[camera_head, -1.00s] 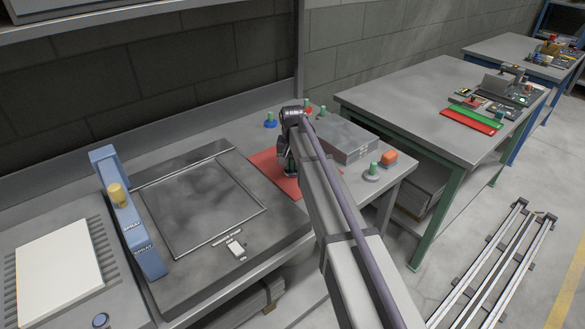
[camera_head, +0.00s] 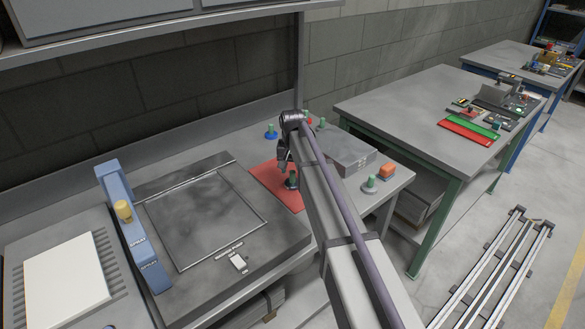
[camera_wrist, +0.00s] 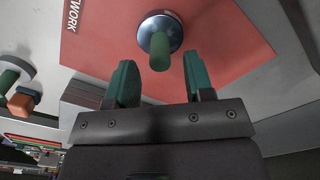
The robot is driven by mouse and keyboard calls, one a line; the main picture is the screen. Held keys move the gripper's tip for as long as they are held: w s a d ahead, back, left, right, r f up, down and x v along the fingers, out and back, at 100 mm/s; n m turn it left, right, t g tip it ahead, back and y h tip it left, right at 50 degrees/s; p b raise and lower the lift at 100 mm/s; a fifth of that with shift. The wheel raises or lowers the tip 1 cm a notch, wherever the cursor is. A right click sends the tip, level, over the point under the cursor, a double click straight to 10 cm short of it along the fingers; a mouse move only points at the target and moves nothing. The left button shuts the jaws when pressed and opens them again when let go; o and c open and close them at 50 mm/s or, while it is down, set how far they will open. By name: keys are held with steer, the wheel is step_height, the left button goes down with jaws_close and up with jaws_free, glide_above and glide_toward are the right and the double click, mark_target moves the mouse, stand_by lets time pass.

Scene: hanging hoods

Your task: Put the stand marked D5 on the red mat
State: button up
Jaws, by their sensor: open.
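A stand with a green post and a dark round base (camera_head: 292,181) stands upright on the red mat (camera_head: 268,178). No D5 mark can be read on it. My gripper (camera_head: 284,160) is just above and beside the stand in the head view. In the wrist view my gripper (camera_wrist: 160,75) is open and empty. The post lies just beyond the gap between the green fingertips, apart from both.
A grey box (camera_head: 345,152) lies right of the mat. A green-post stand with a pale base (camera_head: 370,185) and an orange block (camera_head: 387,171) are near the right edge. A blue-based stand (camera_head: 271,133) and others are behind. A blue spray station (camera_head: 130,225) stands left.

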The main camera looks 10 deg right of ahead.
mark_target(293, 171)
step_height(293, 171, up, 8)
steer(key=r+p, duration=0.1)
steer(key=p, duration=0.6)
steer(key=s+n, duration=0.3)
steer(key=s, duration=2.8)
steer(key=shift+s+f+n+b, duration=0.3)
steer(key=shift+s+f+b, duration=0.1)
